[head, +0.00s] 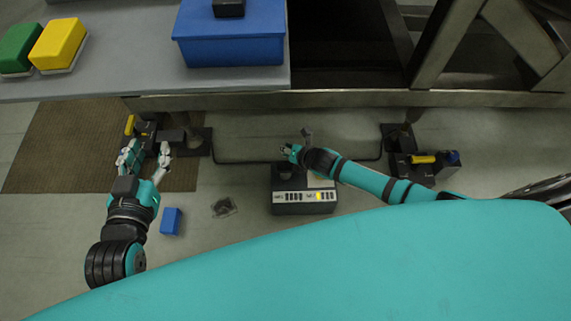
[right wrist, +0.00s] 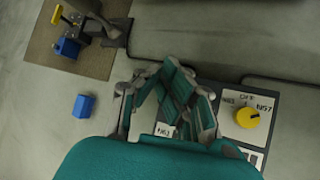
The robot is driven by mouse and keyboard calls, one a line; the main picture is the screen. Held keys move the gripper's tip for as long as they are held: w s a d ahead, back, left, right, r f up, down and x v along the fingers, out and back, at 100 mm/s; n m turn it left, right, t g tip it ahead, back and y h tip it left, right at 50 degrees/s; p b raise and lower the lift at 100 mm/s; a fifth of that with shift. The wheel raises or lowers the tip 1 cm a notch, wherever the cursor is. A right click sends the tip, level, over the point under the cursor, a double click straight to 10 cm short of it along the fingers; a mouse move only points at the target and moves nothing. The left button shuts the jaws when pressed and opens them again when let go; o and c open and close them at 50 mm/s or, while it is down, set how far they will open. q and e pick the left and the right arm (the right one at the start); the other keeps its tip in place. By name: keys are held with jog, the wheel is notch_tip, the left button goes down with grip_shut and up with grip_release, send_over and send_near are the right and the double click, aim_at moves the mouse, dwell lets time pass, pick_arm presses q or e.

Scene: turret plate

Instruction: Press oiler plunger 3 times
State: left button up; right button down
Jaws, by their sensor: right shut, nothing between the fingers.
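A dark box (head: 303,203) with a row of labels along its front stands on the floor near the centre of the head view. It looks like the oiler. In the right wrist view, its panel (right wrist: 262,103) carries a yellow knob (right wrist: 248,117). My right gripper (head: 288,152) is shut and empty over the box's back left part; it also shows in the right wrist view (right wrist: 168,75). It hides what lies beneath it, and I cannot tell whether it touches a plunger. My left gripper (head: 146,152) is open and empty above the floor, left of the box.
A blue block (head: 171,221) and a small dark item (head: 223,207) lie on the floor left of the box. Black fixtures with yellow parts stand at left (head: 129,125) and right (head: 424,159). A table (head: 120,82) with a blue bin (head: 230,45) is at the upper left.

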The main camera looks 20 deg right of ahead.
pick_arm(q)
jog(key=s+a+f+g+y+p, duration=0.1)
jog(key=s+f+g, duration=0.2)
jog(key=f, duration=0.2)
jog(key=shift+a, duration=0.3)
pick_arm(e)
notch_tip(320, 180, up, 3)
jog(key=shift+r, duration=0.2)
